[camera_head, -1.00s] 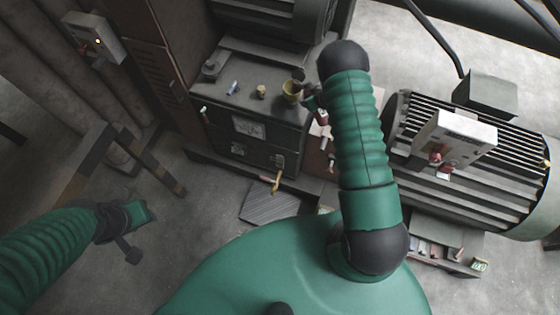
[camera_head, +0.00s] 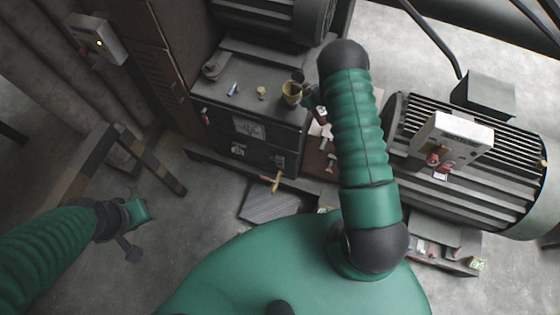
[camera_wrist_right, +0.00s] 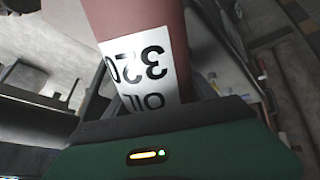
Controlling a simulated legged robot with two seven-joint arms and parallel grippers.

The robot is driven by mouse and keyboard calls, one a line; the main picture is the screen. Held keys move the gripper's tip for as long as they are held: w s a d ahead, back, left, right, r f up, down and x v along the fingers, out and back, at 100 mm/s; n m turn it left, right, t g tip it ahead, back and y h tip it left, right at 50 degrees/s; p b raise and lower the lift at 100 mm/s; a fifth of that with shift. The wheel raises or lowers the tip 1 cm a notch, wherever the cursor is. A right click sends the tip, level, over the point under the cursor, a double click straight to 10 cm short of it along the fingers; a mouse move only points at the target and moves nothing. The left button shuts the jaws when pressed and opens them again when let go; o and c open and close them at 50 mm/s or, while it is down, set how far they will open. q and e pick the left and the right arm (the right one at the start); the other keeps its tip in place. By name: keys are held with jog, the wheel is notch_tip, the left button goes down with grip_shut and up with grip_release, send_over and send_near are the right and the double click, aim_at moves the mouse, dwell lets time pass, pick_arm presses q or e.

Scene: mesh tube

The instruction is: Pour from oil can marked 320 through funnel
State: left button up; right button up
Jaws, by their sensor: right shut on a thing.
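The oil can (camera_wrist_right: 135,30) is dull red with a white label reading "OIL 320", upside down in the right wrist view. My right gripper (camera_wrist_right: 165,112) is shut on it. In the head view my right arm hides most of that gripper, and I cannot make out the can clearly. I cannot tell whether oil flows. My left gripper (camera_head: 138,210) hangs empty above the floor at left; its jaw opening is unclear.
The dark machine cabinet (camera_head: 245,125) carries small items on top and has a yellow-handled tap (camera_head: 276,182) in front. A large ribbed motor (camera_head: 470,150) with a white switch box (camera_head: 450,138) stands right. A trestle (camera_head: 140,155) stands left. Bare floor lies between.

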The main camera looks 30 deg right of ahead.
jog(key=shift+w+r+g+p, duration=0.1)
jog(key=shift+r+g+p, duration=0.5)
jog(key=shift+p, duration=0.35)
dwell(2.3)
jog(key=shift+w+a+r+g+p, duration=0.1)
jog(key=shift+r+g+p, duration=0.45)
jog(key=shift+p, duration=0.7)
dwell(1.1)
notch_tip(320, 180, down, 3)
jog(key=t+b, duration=0.3)
jog(key=b, duration=0.5)
jog(key=shift+f, duration=0.2)
jog(key=shift+r+t, duration=0.2)
jog(key=shift+t, duration=0.05)
